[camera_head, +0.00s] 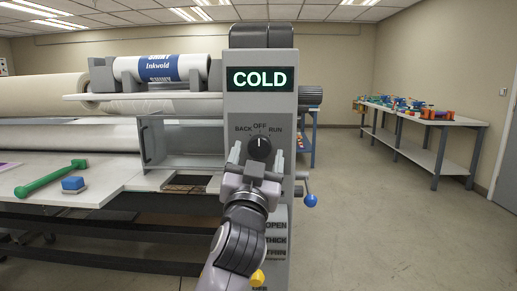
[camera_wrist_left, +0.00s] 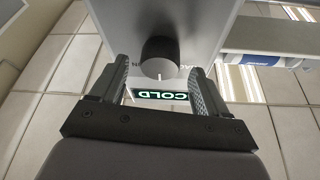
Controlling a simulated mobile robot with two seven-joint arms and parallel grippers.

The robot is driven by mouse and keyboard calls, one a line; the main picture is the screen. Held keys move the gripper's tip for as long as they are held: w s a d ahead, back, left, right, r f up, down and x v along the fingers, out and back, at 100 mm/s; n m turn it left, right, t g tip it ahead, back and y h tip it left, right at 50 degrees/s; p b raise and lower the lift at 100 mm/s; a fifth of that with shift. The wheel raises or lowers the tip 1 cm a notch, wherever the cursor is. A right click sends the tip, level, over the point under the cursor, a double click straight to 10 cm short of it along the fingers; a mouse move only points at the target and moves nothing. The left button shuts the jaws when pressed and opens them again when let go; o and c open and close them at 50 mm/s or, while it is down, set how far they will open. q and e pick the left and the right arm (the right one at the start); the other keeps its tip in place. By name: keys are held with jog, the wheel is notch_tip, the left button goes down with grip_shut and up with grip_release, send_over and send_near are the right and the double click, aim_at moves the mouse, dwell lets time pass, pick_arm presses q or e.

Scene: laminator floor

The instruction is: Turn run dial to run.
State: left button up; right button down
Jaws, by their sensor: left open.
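The run dial (camera_head: 260,147) is a round black knob on the grey control column (camera_head: 240,110), below the lit display (camera_head: 260,79) that reads COLD. Labels BACK, OFF and RUN arc above the dial, and its white pointer mark points up at OFF. My left gripper (camera_head: 257,160) is open, with one finger to each side of the dial and slightly below it in the head view. In the left wrist view the dial (camera_wrist_left: 160,56) sits ahead of the open fingers (camera_wrist_left: 160,90), with clear gaps on both sides. I cannot tell whether it is between the fingertips. My right gripper is not in view.
A laminator with rolls (camera_head: 160,68) and a white bed (camera_head: 110,180) stands at left. A green-handled tool (camera_head: 50,178) and a blue block (camera_head: 73,184) lie on the bed. A blue-knobbed lever (camera_head: 310,200) juts from the column's right. Floor at right is free before a side table (camera_head: 420,150).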

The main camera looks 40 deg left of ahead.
pick_arm(q)
jog(key=shift+x, duration=0.95)
jog(key=c, duration=1.1)
jog(key=shift+o, duration=0.2)
